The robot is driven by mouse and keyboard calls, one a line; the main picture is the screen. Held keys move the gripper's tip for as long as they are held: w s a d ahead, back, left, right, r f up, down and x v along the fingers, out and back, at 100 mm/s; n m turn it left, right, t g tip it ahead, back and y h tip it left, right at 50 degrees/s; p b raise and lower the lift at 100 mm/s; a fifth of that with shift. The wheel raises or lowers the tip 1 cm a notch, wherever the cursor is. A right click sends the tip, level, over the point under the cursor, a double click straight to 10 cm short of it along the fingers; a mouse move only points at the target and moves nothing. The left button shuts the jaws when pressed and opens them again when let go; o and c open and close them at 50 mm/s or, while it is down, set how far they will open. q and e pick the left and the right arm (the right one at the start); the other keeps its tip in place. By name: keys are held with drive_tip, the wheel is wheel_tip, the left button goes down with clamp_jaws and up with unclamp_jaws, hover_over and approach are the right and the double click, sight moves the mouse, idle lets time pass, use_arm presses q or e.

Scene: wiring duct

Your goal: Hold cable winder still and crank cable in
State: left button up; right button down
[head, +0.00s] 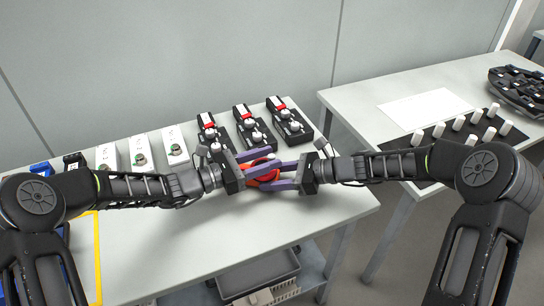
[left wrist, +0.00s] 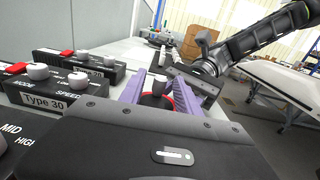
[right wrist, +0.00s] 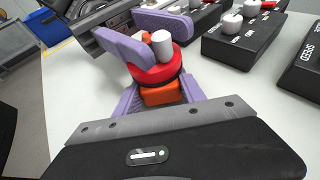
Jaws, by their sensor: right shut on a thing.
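The cable winder (head: 262,172) has a red round drum with a pale crank knob on top and an orange base; it is near the table's front right. In the right wrist view, the right gripper (right wrist: 160,92) is shut on the orange base (right wrist: 160,95), below the red drum (right wrist: 156,70). The left gripper (head: 274,163) is open above the drum. Fingers partly hide the winder; I cannot make out a cable.
Black control boxes with knobs and red switches (head: 249,125) stand in a row behind the winder. White boxes (head: 141,150) stand further left, near a yellow frame (head: 98,255). The table front (head: 180,255) is clear. A second table (head: 360,95) stands at the right.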

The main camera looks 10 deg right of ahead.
use_arm(q)
drive_tip(key=shift+x, duration=0.85)
drive_tip(key=shift+c, duration=0.3)
clamp_jaws()
